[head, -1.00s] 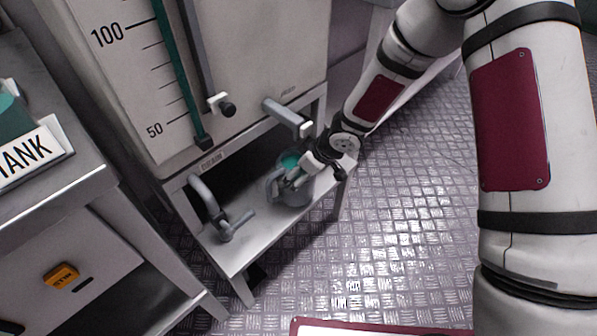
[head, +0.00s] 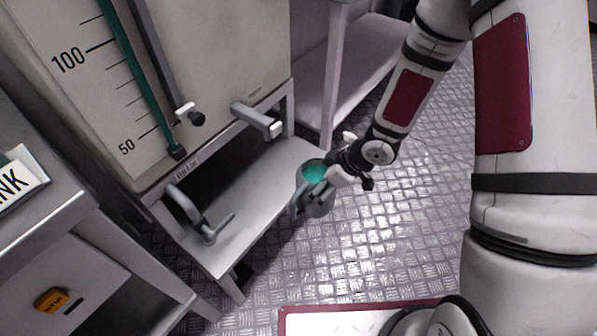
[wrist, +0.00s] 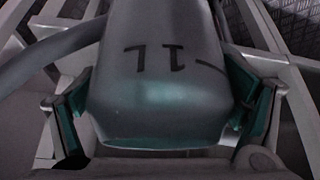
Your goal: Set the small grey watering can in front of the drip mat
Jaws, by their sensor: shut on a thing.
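The small grey watering can (head: 318,208) is held in my gripper (head: 325,186), just off the front right end of the low shelf, over the floor. Teal shows inside its open top. In the wrist view, the can (wrist: 160,75) fills the middle, with upside-down "1L" marking on its wall. My gripper's fingers (wrist: 160,112) press on it from both sides with teal pads. The can looks roughly upright in the head view. I see no drip mat that I can make out in either view.
The low metal shelf (head: 245,218) stands under a large scaled tank (head: 215,60). A second bench (head: 355,75) is behind. The tread-plate floor (head: 420,200) is open on the right. A cabinet (head: 60,235) is at left.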

